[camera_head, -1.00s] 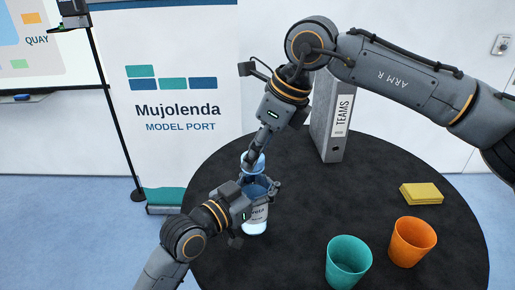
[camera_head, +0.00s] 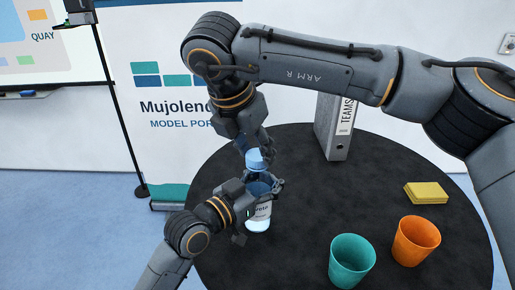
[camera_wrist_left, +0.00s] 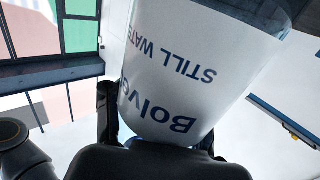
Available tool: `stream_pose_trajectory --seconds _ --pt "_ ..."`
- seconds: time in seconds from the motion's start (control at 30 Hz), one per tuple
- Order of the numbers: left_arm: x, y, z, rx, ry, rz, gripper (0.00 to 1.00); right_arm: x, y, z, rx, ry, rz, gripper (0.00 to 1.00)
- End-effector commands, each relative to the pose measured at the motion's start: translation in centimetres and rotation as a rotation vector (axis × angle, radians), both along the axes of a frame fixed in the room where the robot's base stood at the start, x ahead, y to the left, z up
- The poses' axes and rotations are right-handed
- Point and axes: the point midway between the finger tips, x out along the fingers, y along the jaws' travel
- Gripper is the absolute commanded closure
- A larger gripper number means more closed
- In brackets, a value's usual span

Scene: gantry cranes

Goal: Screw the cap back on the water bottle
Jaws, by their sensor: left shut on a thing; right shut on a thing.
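The water bottle (camera_head: 259,222) stands upright near the left side of the round black table, clear with a white label. My left gripper (camera_head: 264,188) is shut around its upper body. In the left wrist view the label (camera_wrist_left: 175,75) fills the middle, reading "STILL WATER". The blue cap (camera_head: 257,160) is at the top of the bottle, in line with the neck. My right gripper (camera_head: 257,151) is shut on the cap from above, its fingers partly hiding it. How the cap meets the neck threads is too small to tell.
A teal cup (camera_head: 351,262) and an orange cup (camera_head: 416,241) stand at the front right of the table (camera_head: 310,215). Yellow notes (camera_head: 426,193) lie at the right. A grey binder (camera_head: 335,130) stands at the back. A banner (camera_head: 170,110) is behind the bottle.

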Motion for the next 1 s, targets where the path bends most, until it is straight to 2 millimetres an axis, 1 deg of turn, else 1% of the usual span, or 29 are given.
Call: stream_pose_trajectory --seconds 0.03,0.3,0.4,0.53,0.6,0.7,1.0 --pt "0.01 0.04 -0.13 0.003 0.001 0.001 1.0 0.18 0.16 0.04 -0.003 -0.002 -0.12 0.68" --pt "0.02 0.06 -0.12 0.003 0.001 0.001 1.0 0.63 0.3 -0.01 -0.005 -0.004 -0.805 0.68" --pt "0.04 0.08 -0.13 0.002 0.002 0.002 1.0 0.83 0.22 -0.02 -0.007 -0.007 -1.044 0.68" --pt "0.06 0.11 -0.14 0.002 0.002 0.002 1.0 1.0 0.13 -0.08 -0.007 -0.007 -1.31 0.68" --pt "0.07 0.13 -0.15 0.002 0.002 0.003 1.0 1.03 0.11 -0.12 -0.007 -0.006 -1.404 0.68" --pt "0.08 0.14 -0.15 0.001 0.003 0.003 1.0 1.11 0.09 -0.05 -0.004 -0.006 -1.484 0.68" --pt "0.11 0.16 -0.15 0.001 0.003 0.004 1.0 1.11 0.1 -0.04 -0.001 -0.005 -1.508 0.68"
